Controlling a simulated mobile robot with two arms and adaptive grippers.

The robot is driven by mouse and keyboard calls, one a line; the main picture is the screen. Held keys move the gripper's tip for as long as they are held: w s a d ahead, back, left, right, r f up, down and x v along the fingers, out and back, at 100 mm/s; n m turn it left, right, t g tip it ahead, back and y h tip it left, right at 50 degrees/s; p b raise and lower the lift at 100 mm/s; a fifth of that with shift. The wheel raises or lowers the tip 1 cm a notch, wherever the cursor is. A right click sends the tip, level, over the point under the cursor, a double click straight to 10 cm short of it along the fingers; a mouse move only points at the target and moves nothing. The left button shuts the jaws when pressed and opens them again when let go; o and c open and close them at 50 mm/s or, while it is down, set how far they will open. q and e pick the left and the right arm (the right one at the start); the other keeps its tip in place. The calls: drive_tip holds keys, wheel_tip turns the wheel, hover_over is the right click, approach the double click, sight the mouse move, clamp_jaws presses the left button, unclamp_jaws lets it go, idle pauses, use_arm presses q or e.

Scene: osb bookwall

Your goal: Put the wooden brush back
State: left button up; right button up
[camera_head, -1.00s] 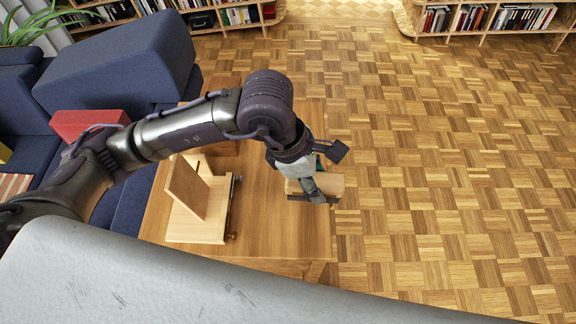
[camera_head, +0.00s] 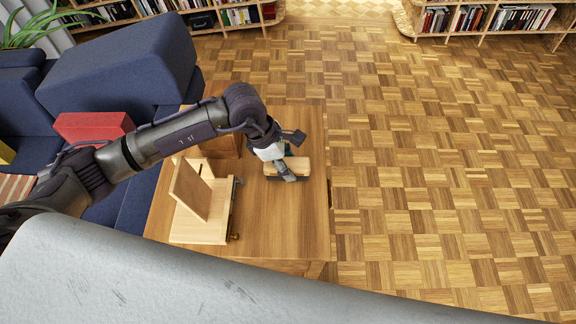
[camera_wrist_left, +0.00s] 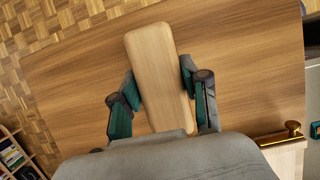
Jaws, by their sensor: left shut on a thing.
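The wooden brush (camera_head: 300,166) has a pale wood back and dark bristles beneath. In the head view it is over the right part of the wooden table (camera_head: 285,225). My left gripper (camera_head: 286,169) is shut on it, one finger at each long side. In the left wrist view the brush's pale back (camera_wrist_left: 158,75) lies between the two fingers of the gripper (camera_wrist_left: 160,90). I cannot tell whether the bristles touch the table. A pale wooden stand (camera_head: 200,228) with an upright slanted board and a dark rail with brass ends stands left of it. My right gripper is not in view.
A wooden box (camera_head: 222,145) stands behind the stand, partly hidden by my arm. A blue sofa (camera_head: 125,60) with a red cushion (camera_head: 95,126) is on the left. Parquet floor (camera_head: 440,180) is open on the right. Bookshelves line the back.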

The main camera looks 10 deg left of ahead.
use_arm(q)
drive_tip(key=shift+f, duration=1.05)
drive_tip(key=o, duration=1)
drive_tip(key=shift+f, duration=0.1)
